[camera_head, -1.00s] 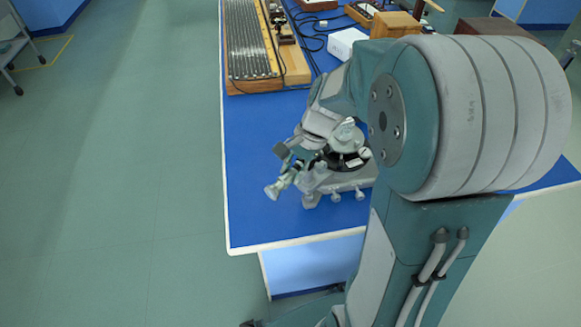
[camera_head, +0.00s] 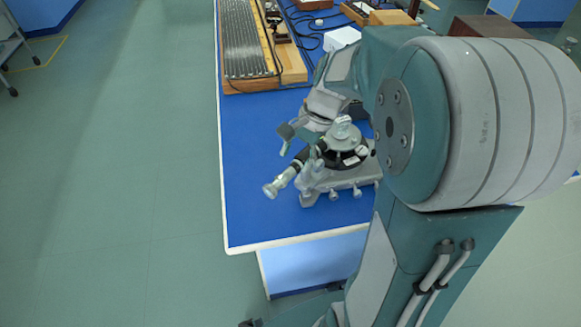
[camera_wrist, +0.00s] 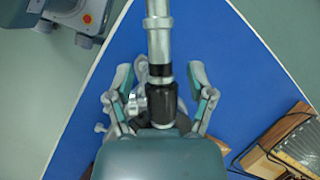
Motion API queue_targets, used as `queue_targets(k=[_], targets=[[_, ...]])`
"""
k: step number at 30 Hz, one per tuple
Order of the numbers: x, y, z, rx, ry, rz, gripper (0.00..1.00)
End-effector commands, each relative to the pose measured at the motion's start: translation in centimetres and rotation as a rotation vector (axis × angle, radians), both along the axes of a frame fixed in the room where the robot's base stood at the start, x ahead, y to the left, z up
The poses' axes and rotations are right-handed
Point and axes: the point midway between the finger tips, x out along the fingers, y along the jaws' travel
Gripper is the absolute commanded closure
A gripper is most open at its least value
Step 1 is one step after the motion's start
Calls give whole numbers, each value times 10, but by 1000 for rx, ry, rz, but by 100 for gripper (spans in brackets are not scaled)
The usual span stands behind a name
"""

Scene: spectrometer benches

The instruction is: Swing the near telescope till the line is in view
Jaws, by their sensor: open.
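The spectrometer (camera_head: 345,155) stands on the blue bench near its front left corner, partly hidden by my arm. Its near telescope (camera_head: 283,181) points toward the lower left, with a pale eyepiece end. In the wrist view the telescope (camera_wrist: 159,45) is a silver tube with a black section, running up the picture. My gripper (camera_wrist: 160,78) is open, with one finger on each side of the tube and a gap on both sides. How deep the tube lies relative to the fingertips is unclear. In the head view my gripper (camera_head: 297,137) is just above the telescope.
A long ribbed grating-like board (camera_head: 245,45) with wooden edging lies farther back on the bench (camera_head: 262,215). Cables and wooden boxes (camera_head: 393,18) are behind. The bench's left edge is close to the telescope, with open floor beyond.

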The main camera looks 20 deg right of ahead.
Motion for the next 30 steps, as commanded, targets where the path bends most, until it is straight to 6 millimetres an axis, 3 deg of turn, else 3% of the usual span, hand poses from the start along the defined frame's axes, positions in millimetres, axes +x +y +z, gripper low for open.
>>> queue_targets(k=[6,12,30], targets=[[3,-19,43,-1,-1,-3,30],[4,-29,67,-1,1,-1,30],[3,-30,72,-3,1,3,30]])
